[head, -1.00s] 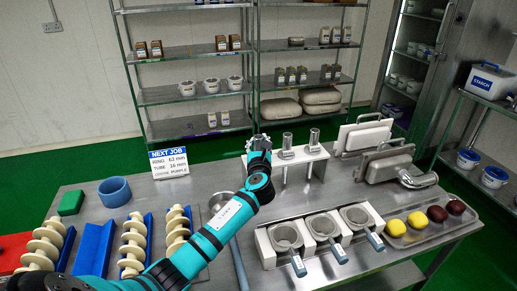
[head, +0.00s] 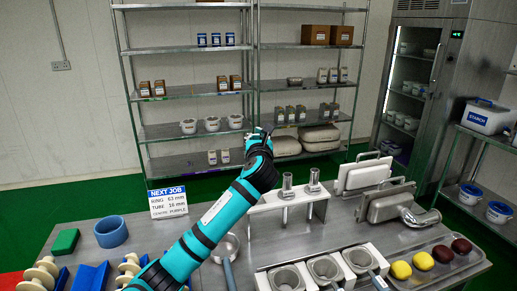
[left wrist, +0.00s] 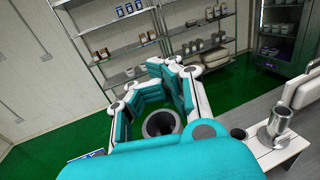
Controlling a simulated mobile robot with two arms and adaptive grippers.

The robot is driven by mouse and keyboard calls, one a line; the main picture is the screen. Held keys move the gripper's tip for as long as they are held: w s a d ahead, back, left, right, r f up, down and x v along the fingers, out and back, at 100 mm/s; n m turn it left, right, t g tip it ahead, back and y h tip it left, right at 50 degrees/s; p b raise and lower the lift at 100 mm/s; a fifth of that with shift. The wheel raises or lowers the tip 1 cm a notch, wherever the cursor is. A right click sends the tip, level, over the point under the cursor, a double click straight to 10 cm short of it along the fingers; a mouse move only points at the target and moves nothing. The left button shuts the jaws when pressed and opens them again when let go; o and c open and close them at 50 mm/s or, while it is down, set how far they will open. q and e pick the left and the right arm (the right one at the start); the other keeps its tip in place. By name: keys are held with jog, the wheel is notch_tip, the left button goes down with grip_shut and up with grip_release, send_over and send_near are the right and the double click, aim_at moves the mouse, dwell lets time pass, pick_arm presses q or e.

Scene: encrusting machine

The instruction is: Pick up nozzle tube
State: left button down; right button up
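Two metal nozzle tubes (head: 287,184) and (head: 313,180) stand upright in a white stand (head: 262,207) in the head view. My left gripper (head: 260,136) is above and behind the stand's left end. In the left wrist view its fingers (left wrist: 168,72) are closed in around a grey, dark-mouthed round piece (left wrist: 162,124), which looks like a held nozzle tube; the fingers hide most of it. That view also shows one tube in the stand (left wrist: 279,122) and an empty-looking round hole (left wrist: 238,133) beside it. My right gripper is not in view.
A job sign (head: 168,202) and a blue ring (head: 111,227) are left of my arm. White holders with cups (head: 325,269) and a tray (head: 452,270) of coloured balls lie in front. Shelves stand behind.

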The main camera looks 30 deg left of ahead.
pick_arm(q)
jog(key=shift+r, duration=0.3)
jog(key=shift+c, duration=2.1)
grip_release()
jog(key=shift+s, duration=0.1)
jog(key=v, duration=1.2)
